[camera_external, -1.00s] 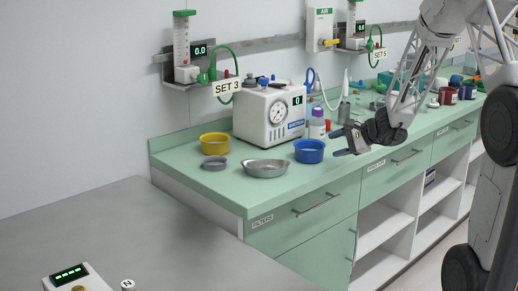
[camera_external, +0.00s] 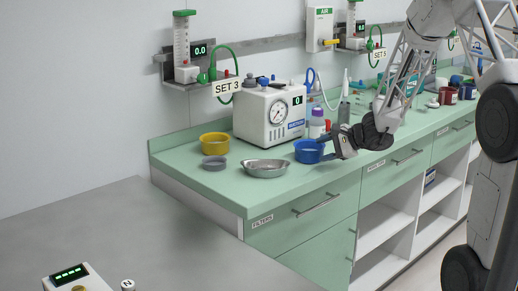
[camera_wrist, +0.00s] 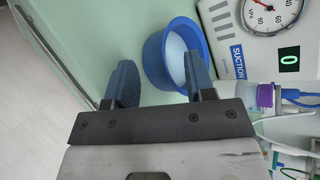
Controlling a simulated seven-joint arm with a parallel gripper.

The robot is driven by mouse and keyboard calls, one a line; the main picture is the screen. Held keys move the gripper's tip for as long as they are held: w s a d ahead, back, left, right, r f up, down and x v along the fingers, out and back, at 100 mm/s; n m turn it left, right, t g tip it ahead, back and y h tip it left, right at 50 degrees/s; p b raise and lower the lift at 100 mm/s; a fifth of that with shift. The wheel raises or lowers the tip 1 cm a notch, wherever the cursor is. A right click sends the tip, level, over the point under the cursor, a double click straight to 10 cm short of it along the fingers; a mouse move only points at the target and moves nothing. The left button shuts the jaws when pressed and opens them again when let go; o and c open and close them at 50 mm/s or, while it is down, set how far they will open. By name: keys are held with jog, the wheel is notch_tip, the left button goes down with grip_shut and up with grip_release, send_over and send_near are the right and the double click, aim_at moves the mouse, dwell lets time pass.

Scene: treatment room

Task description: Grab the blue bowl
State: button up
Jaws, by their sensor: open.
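The blue bowl (camera_external: 307,152) stands upright on the green counter, right of a metal bowl and in front of the suction unit. In the wrist view the blue bowl (camera_wrist: 165,58) lies past the fingers, with one finger overlapping its near wall and the other outside it. My gripper (camera_external: 328,148) is open at the bowl's right side; in the wrist view its two fingers (camera_wrist: 160,82) are spread apart with the bowl's near rim between or close to them. I cannot tell whether a finger touches the bowl.
A metal bowl (camera_external: 264,168), a grey dish (camera_external: 214,163) and a yellow bowl (camera_external: 214,143) stand to the left. The suction unit (camera_external: 262,118) is behind, with a purple-capped bottle (camera_external: 317,124) beside it. The counter's front edge runs close by.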

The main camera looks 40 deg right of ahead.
aim_at(310, 154)
jog(key=shift+x, duration=1.6)
grip_shut()
